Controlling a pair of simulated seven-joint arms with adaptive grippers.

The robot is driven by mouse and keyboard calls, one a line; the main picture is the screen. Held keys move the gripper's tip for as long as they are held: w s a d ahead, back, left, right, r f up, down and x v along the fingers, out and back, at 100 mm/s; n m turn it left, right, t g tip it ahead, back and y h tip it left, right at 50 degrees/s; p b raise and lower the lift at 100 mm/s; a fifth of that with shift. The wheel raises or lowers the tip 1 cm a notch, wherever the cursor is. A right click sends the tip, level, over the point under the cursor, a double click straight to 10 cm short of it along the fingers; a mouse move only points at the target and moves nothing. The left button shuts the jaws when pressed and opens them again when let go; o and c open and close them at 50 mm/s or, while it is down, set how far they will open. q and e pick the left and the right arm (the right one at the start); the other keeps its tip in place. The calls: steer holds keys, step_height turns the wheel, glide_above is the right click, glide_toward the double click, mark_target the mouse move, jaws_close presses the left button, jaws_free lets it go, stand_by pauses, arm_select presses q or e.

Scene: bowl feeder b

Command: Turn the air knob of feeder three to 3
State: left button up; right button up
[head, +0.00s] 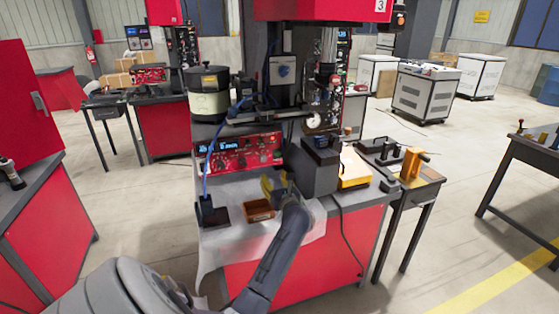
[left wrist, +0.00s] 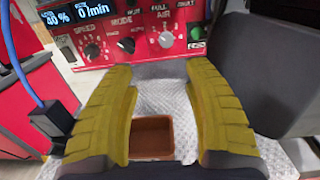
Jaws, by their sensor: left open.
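The red control panel (head: 238,153) of the feeder under the sign 3 faces me, behind my left gripper (head: 275,184). In the left wrist view the panel (left wrist: 70,33) fills the top, with a lit display (left wrist: 74,14). The air knob (left wrist: 166,40) is the pale round knob under the AIR label, right of the dark speed knob (left wrist: 92,51) and mode knob (left wrist: 126,45). The yellow fingers of my left gripper (left wrist: 160,78) are apart and empty, short of the panel, with the air knob beyond their gap. The knob's exact setting is too small to read. My right gripper is out of view.
A brown tray (head: 259,209) lies on the covered bench below my left gripper. A dark block with a blue cable (head: 213,212) stands to its left. A dark grey box (head: 316,170) stands close on the right. The bowl (head: 209,102) sits above the panel.

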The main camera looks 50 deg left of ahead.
arm_select(q)
glide_toward(264, 159)
steer(key=x, duration=1)
stand_by(0.3)
jaws_close()
stand_by(0.4)
